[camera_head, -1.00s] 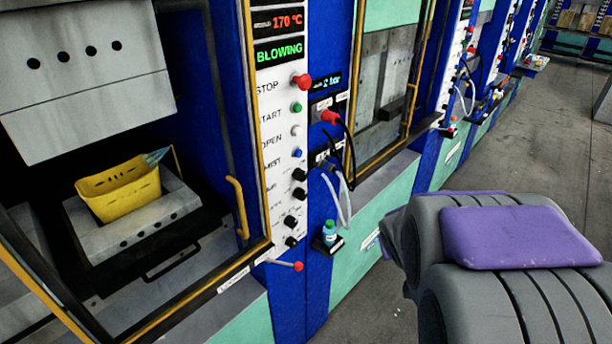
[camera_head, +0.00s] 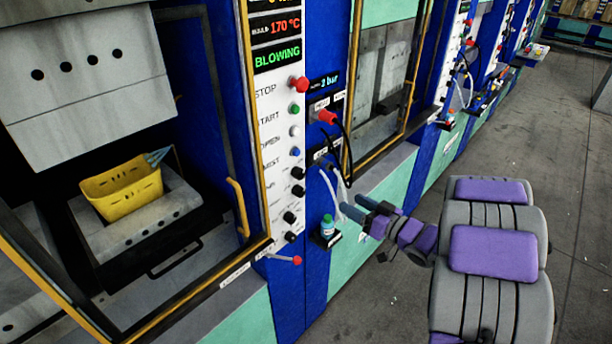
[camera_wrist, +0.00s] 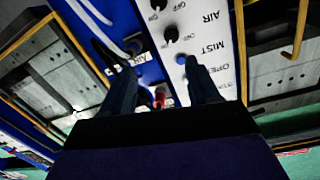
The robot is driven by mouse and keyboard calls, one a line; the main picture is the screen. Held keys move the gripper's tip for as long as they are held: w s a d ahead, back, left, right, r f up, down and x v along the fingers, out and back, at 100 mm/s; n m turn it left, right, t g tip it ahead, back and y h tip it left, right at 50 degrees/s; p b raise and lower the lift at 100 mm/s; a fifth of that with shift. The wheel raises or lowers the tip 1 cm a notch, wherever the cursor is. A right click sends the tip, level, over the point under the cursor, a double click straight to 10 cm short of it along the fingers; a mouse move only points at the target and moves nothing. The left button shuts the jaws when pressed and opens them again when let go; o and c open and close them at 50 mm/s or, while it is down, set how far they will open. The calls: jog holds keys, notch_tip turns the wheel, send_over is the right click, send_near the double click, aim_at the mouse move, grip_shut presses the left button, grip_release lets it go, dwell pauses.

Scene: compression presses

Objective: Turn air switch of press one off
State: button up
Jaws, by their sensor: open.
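The nearest press has a white control panel (camera_head: 275,150) beside its open bay. The air switch (camera_head: 298,173), a small black knob beside the "AIR" label, sits below the blue button. In the wrist view the panel appears upside down, and the air switch (camera_wrist: 170,33) lies beyond the fingertips. My gripper (camera_head: 352,204) is open and empty, in front of the blue column to the right of the panel. Its fingers are apart in the wrist view (camera_wrist: 162,68) and do not appear to touch the knob. The switch's exact setting is too small to tell.
A small bottle (camera_head: 328,226) stands on a ledge below. A red-tipped lever (camera_head: 297,260) juts out. A yellow basket (camera_head: 122,190) sits in the bay.

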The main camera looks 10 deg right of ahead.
jog(key=y, duration=0.1)
send_near(302, 177)
jog(key=x, duration=0.8)
jog(key=shift+w+a+b, duration=0.2)
jog(key=shift+w+b, duration=0.15)
jog(key=shift+c, duration=0.3)
jog(key=c, duration=1)
